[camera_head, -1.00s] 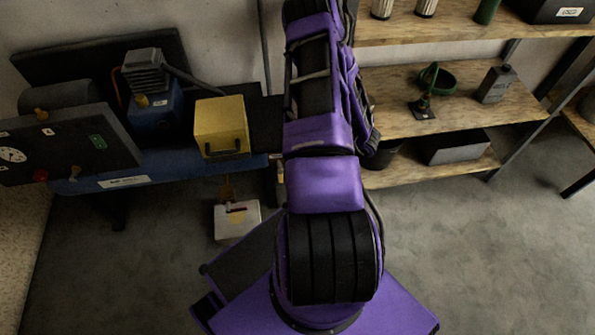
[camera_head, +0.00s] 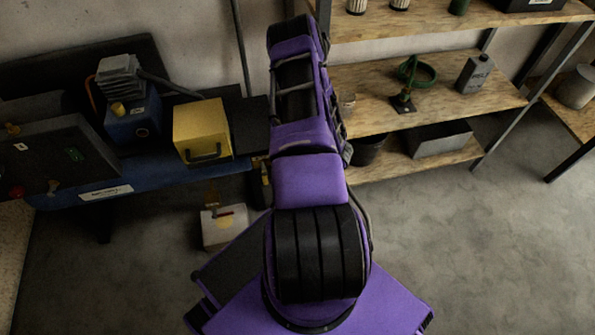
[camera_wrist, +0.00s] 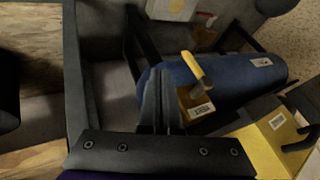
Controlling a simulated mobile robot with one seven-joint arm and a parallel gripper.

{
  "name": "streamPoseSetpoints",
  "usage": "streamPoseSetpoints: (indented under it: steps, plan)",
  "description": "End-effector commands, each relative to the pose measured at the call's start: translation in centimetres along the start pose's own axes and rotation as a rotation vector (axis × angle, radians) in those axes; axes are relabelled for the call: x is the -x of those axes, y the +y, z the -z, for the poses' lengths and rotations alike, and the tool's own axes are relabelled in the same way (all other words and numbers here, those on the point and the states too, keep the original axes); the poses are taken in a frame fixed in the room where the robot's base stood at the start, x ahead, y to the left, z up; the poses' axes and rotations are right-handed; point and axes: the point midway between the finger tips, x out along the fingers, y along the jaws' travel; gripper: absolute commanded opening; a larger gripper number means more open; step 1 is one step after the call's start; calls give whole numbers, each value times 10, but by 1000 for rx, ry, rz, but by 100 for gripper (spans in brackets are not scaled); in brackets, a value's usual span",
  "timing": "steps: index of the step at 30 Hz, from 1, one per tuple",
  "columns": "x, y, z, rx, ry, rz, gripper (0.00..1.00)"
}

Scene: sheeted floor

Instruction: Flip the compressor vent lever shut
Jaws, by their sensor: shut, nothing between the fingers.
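The compressor's blue tank (camera_wrist: 235,88) lies across the right half of the wrist view. A yellow lever (camera_wrist: 193,66) stands out from its near end, above a yellow block with a white label. In the head view the blue tank (camera_head: 150,177) runs along the bench front, with a small yellow part (camera_head: 265,174) at its right end, close by my arm. My gripper (camera_wrist: 158,78) is shut and empty, its fingers just left of the lever in the wrist view and apparently apart from it. My arm hides the gripper in the head view.
A yellow box (camera_head: 202,132) sits behind the tank, beside a blue machine (camera_head: 132,115). A dark panel (camera_head: 60,160) stands at left. A white box (camera_head: 224,228) is on the floor below. Wooden shelves (camera_head: 440,105) stand right of my arm. Floor at right is clear.

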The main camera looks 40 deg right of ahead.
Motion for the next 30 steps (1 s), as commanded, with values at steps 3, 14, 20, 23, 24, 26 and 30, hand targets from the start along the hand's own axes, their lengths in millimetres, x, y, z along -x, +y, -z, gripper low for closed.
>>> streamPoseSetpoints:
  steps: [3, 14, 20, 23, 24, 26, 30]
  plan:
    - [-29, 0, -2, 1, -2, 2, 0]
    - [-61, -31, 0, -1, -1, 0, 0]
    - [-64, -36, 0, -1, -1, -1, 0]
    - [-64, -36, 0, -1, 0, -1, 0]
    - [-64, -35, 0, -1, 0, -1, 0]
    - [-64, -35, 0, -1, 0, 0, 0]
    - [-64, -35, 0, 0, 0, 0, 0]
